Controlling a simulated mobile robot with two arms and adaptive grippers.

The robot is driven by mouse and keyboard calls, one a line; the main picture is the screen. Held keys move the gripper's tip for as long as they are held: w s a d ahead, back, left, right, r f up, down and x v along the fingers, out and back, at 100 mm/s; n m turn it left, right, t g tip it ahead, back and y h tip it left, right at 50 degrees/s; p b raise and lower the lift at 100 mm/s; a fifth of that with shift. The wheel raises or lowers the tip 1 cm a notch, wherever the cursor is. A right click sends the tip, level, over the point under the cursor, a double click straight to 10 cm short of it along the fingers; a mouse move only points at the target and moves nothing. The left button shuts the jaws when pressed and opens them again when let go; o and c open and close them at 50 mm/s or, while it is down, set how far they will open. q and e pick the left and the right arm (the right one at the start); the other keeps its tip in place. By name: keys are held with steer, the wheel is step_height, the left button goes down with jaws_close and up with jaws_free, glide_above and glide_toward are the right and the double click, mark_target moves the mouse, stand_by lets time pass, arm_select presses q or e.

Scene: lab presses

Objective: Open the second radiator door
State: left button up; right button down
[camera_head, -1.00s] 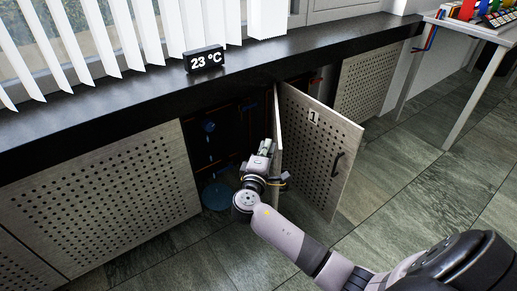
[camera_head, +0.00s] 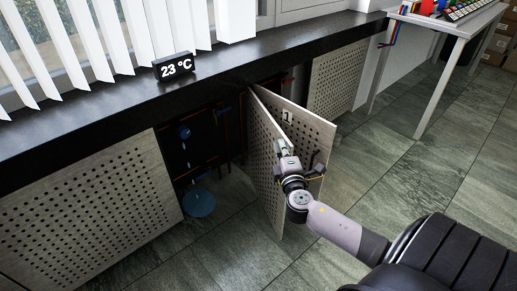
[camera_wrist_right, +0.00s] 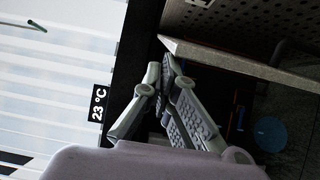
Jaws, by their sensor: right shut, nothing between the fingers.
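The second radiator door (camera_head: 263,165), a pale perforated panel, stands open from the dark cabinet recess, its face angled toward the left. The perforated door marked 1 (camera_head: 312,130) is open behind and to its right, with a dark handle (camera_head: 316,160). My right gripper (camera_head: 282,145) is shut and empty. It overlaps the right part of the second door in the head view; whether it touches cannot be told. In the right wrist view the closed fingertips (camera_wrist_right: 165,65) lie close to a pale panel edge (camera_wrist_right: 240,62). My left gripper is not in view.
A dark sill (camera_head: 120,98) with a 23 °C display (camera_head: 175,66) runs above the cabinet. A closed perforated panel (camera_head: 90,220) is at left, another (camera_head: 337,82) at right. A blue round object (camera_head: 198,203) sits in the recess. The tiled floor (camera_head: 430,165) at right is clear.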

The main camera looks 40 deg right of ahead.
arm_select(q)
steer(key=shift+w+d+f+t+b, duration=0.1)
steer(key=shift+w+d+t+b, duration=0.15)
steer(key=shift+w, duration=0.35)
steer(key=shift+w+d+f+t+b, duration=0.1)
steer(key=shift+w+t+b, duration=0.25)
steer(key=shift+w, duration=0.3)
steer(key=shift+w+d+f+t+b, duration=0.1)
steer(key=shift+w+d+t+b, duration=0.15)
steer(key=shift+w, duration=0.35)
arm_select(e)
steer(key=s+d, duration=0.2)
steer(key=d, duration=0.9)
steer(key=shift+s, duration=0.4)
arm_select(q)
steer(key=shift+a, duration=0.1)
arm_select(e)
steer(key=shift+a, duration=0.1)
